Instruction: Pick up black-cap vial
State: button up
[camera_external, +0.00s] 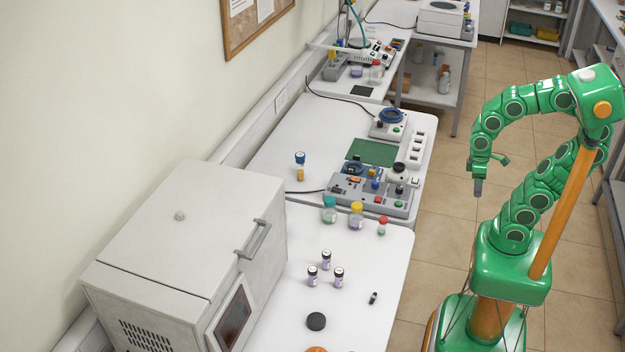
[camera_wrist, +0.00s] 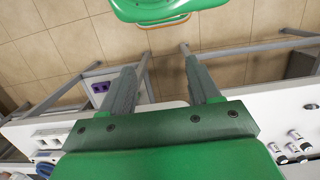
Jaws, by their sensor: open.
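Three small vials with black caps and pale labels stand close together on the near white bench: a back vial (camera_external: 326,259), a front-left vial (camera_external: 312,276) and a front-right vial (camera_external: 338,278). I cannot tell which one the task means. They also show as a small group of vials (camera_wrist: 292,149) at the right edge of the wrist view. My gripper (camera_external: 479,187) hangs over the floor aisle to the right of the bench, well apart from the vials. In the wrist view its two fingers (camera_wrist: 160,68) are spread, with nothing between them.
A large grey oven-like box (camera_external: 185,235) stands left of the vials. Teal-capped (camera_external: 329,210), yellow-capped (camera_external: 356,215) and red-capped (camera_external: 382,226) bottles stand behind them. A black disc (camera_external: 316,321) and a small dark item (camera_external: 373,298) lie in front. The bench's right side is mostly clear.

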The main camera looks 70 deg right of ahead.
jog(key=w+a+r+m, duration=0.1)
jog(key=w+a, duration=0.1)
jog(key=w, duration=0.5)
jog(key=w+a+r+m, duration=0.1)
jog(key=w+a+r, duration=0.15)
jog(key=w, duration=0.35)
jog(key=m+t, duration=0.2)
jog(key=m, duration=0.2)
send_over(339, 278)
jog(key=d, duration=0.1)
jog(key=f, duration=1.1)
jog(key=shift+w+d+f, duration=0.1)
jog(key=shift+w+d, duration=0.1)
jog(key=shift+w, duration=0.05)
jog(key=shift+a+f, duration=0.3)
jog(key=shift+f, duration=0.05)
jog(key=shift+d+f, duration=0.15)
jog(key=shift+f, duration=3.55)
jog(key=c, duration=1.1)
